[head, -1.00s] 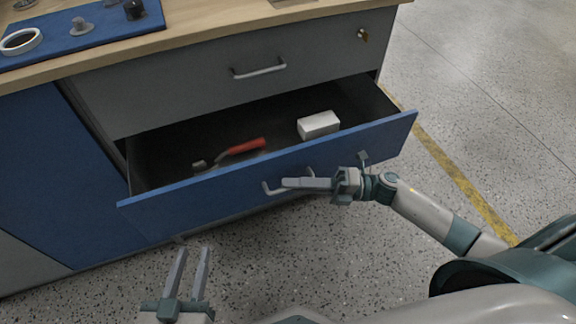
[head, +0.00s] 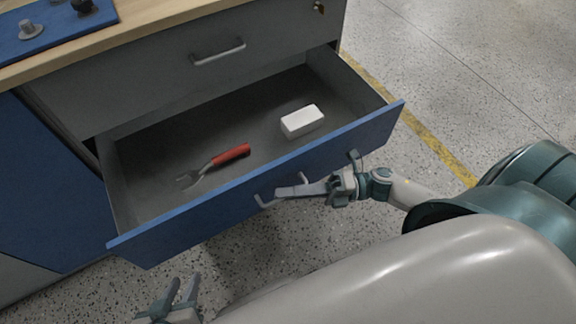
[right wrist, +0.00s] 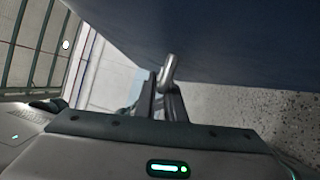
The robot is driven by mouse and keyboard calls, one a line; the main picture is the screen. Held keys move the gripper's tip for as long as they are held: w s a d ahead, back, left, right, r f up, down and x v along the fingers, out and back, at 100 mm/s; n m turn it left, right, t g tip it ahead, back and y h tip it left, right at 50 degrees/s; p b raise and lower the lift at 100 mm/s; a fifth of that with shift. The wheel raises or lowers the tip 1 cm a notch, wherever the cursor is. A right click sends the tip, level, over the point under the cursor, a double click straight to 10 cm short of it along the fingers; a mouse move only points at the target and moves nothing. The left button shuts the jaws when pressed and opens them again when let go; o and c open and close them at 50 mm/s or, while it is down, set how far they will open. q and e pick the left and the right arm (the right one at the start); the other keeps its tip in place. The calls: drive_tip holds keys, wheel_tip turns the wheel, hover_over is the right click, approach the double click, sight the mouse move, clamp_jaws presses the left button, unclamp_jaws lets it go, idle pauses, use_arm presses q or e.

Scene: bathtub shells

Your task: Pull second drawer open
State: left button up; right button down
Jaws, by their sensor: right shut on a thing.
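The second drawer (head: 330,144) has a blue front and stands well open below the shut grey top drawer (head: 120,98). My right gripper (head: 290,191) is at the drawer's metal handle (head: 265,201), shut on it. In the right wrist view the handle (right wrist: 168,68) sits at the fingertips, against the dark drawer front (right wrist: 230,40). My left gripper (head: 182,288) is low in the head view, open and empty, apart from the drawer front.
In the drawer lie a red-handled wrench (head: 230,153) and a white box (head: 302,121). The wooden worktop (head: 160,28) holds a blue mat (head: 60,35) with small parts. Speckled floor (head: 440,80) is clear at right.

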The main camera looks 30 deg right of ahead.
drive_tip(key=c, duration=1.8)
unclamp_jaws()
drive_tip(key=shift+c, duration=0.2)
drive_tip(key=shift+d, duration=0.1)
